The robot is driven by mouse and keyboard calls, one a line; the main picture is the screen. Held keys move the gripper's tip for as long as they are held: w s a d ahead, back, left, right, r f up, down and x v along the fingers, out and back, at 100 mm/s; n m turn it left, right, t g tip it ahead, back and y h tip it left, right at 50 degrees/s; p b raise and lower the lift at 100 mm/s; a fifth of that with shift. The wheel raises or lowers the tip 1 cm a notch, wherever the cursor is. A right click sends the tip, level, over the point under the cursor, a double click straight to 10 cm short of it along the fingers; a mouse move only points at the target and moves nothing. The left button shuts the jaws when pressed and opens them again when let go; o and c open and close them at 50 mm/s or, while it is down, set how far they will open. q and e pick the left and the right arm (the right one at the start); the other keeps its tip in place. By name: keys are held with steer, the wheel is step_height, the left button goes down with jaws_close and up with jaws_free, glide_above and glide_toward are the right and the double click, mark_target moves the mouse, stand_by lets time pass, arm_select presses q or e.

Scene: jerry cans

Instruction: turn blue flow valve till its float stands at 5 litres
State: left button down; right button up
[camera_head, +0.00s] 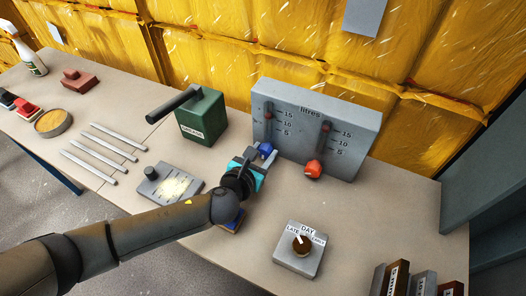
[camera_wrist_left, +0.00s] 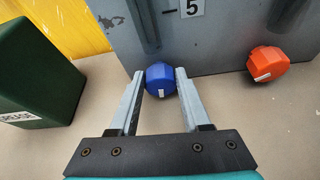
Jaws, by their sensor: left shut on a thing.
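The blue flow valve (camera_head: 265,148) is a knob low on the front of the grey gauge panel (camera_head: 347,158), below the left scale. My left gripper (camera_head: 259,157) is at it. In the left wrist view the two fingers of my left gripper (camera_wrist_left: 160,88) stand on either side of the blue valve (camera_wrist_left: 160,76), shut on it. A white mark on the knob faces down toward the gripper. The left scale reads 15, 10, 5 litres; a small reddish float seems to sit near its 15, too small to read exactly. My right gripper is not in view.
An orange-red valve (camera_head: 313,169) sits under the right scale. A green grease can (camera_head: 202,118) stands left of the panel. A dial box (camera_head: 298,262) is in front, and a grey box with a knob (camera_head: 152,173) lies left of my arm. Metal rods lie further left.

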arm_select(q)
steer(key=shift+n, duration=0.3)
steer(key=shift+a+n+g+h+p, duration=0.1)
steer(key=shift+n+g+h+p, duration=0.2)
steer(key=shift+h+p, duration=0.15)
steer(key=shift+a+n+h, duration=0.1)
steer(key=shift+n+h, duration=0.25)
steer(key=shift+n, duration=0.15)
steer(key=shift+w+a+f+n+g+h, duration=0.15)
steer(key=shift+n+h, duration=0.25)
steer(key=shift+n, duration=0.25)
steer(key=shift+d+r+n+g+h, duration=0.15)
steer(key=shift+n+h, duration=0.25)
steer(key=shift+n, duration=0.25)
steer(key=shift+a+f, duration=0.1)
steer(key=shift+c, duration=1.8)
jaws_free()
